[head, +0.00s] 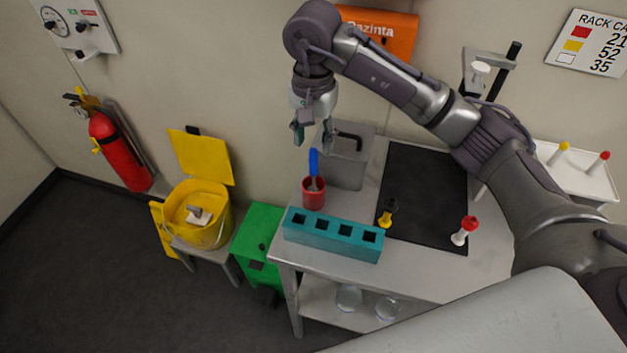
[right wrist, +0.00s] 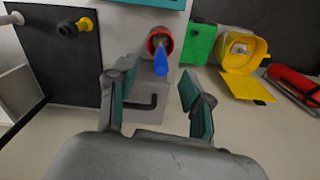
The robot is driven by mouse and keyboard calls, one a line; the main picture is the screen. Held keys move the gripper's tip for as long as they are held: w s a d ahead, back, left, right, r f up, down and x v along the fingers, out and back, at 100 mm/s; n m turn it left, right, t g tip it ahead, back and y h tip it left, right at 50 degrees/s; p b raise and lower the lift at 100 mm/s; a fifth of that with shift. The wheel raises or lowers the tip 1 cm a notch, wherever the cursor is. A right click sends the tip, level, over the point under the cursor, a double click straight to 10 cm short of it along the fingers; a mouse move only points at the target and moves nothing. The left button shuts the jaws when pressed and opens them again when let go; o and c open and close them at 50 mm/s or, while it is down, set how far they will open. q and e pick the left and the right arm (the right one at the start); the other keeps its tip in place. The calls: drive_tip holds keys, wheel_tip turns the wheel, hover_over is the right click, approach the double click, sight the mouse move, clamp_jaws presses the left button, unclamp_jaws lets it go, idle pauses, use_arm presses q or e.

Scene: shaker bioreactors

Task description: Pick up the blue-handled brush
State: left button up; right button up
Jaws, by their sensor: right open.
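The blue-handled brush (head: 313,162) stands handle up in a red cup (head: 313,194) on the steel table. My right gripper (head: 315,135) is above the brush in the head view, apart from it. In the right wrist view the right gripper (right wrist: 155,95) is open and empty. The blue handle (right wrist: 161,60) points toward the space between its fingers, and the red cup (right wrist: 159,38) is beyond. The brush's lower end is hidden in the cup. My left gripper is not in view.
A grey box with a black handle (head: 346,155) stands close behind the cup. A teal rack (head: 333,238) is in front. A dark mat (head: 425,190) lies to the right, with a yellow-and-black piece (head: 387,213) and a red-topped white piece (head: 465,230) nearby.

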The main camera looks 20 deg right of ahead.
sight(312, 149)
drive_tip(key=f, duration=0.2)
drive_tip(key=shift+w+f+p, duration=0.25)
drive_tip(key=shift+f+p, duration=0.05)
drive_tip(key=shift+w+f+p, duration=0.25)
drive_tip(key=shift+f+p, duration=0.1)
drive_tip(key=shift+f, duration=0.3)
drive_tip(key=shift+s+f+p, duration=0.15)
drive_tip(key=shift+f+p, duration=0.4)
drive_tip(key=shift+s+f+p, duration=0.15)
drive_tip(key=shift+f+p, duration=0.35)
drive_tip(key=shift+p, duration=0.05)
wheel_tip(312, 149, down, 2)
drive_tip(key=shift+w+d+f, duration=0.1)
drive_tip(key=shift+f, duration=0.1)
drive_tip(key=c, duration=0.7)
clamp_jaws()
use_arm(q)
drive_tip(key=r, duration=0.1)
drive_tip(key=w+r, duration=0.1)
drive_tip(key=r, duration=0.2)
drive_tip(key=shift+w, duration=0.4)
